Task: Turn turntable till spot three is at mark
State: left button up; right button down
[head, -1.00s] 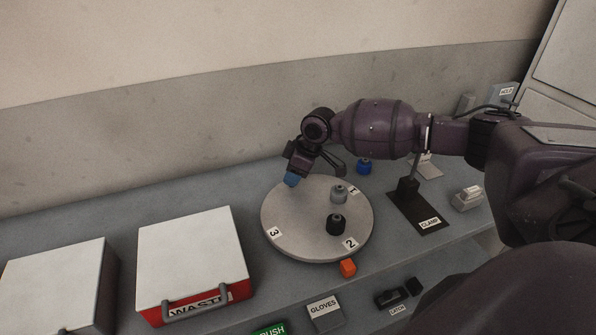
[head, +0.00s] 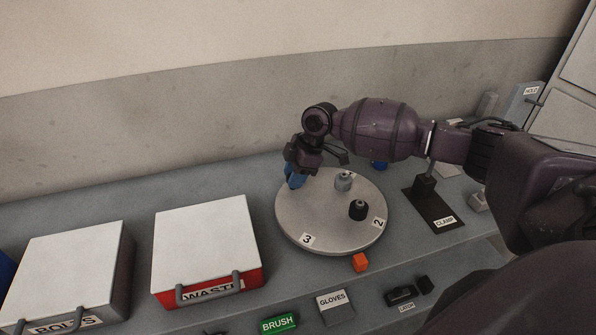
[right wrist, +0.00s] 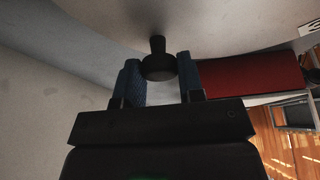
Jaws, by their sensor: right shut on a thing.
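The round grey turntable (head: 325,224) lies on the bench. Label 3 (head: 307,239) is at its front left, and label 2 (head: 378,222) is at its right. A grey part (head: 343,181) and a black part (head: 357,209) stand on it. An orange block (head: 360,262), perhaps the mark, sits at the front rim, to the right of label 3. My right gripper (head: 295,181) is at the turntable's back left edge. In the right wrist view its blue fingers (right wrist: 160,80) are shut on a dark knob (right wrist: 158,66). My left gripper is out of view.
Left of the turntable are a red waste box (head: 205,245) and a bolts box (head: 65,270). The clamp stand (head: 428,205) is on the right, and a blue part (head: 380,165) is behind. Gloves (head: 335,303), brush (head: 279,323) and latch (head: 405,296) items line the front.

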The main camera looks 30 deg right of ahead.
aim_at(285, 217)
jog(key=shift+s+a+n+g, duration=0.3)
jog(key=shift+s+a+n, duration=0.15)
jog(key=shift+a+n, duration=0.25)
jog(key=shift+s+a+n+g, duration=0.3)
jog(key=shift+s+a+n, duration=0.15)
jog(key=shift+n, duration=0.35)
jog(key=shift+s+a+n+g, duration=0.4)
jog(key=shift+s+a+n, duration=0.35)
jog(key=shift+n, duration=0.45)
jog(key=shift+s+a+n+g+p, duration=0.15)
jog(key=shift+s+a+n+g, duration=0.2)
jog(key=shift+s+n, duration=0.45)
jog(key=shift+s+a+n+g+p, duration=0.15)
jog(key=shift+s+a+n+g, duration=0.2)
jog(key=shift+s+n, duration=0.45)
jog(key=c, duration=0.7)
grip_release()
jog(key=shift+c, duration=0.2)
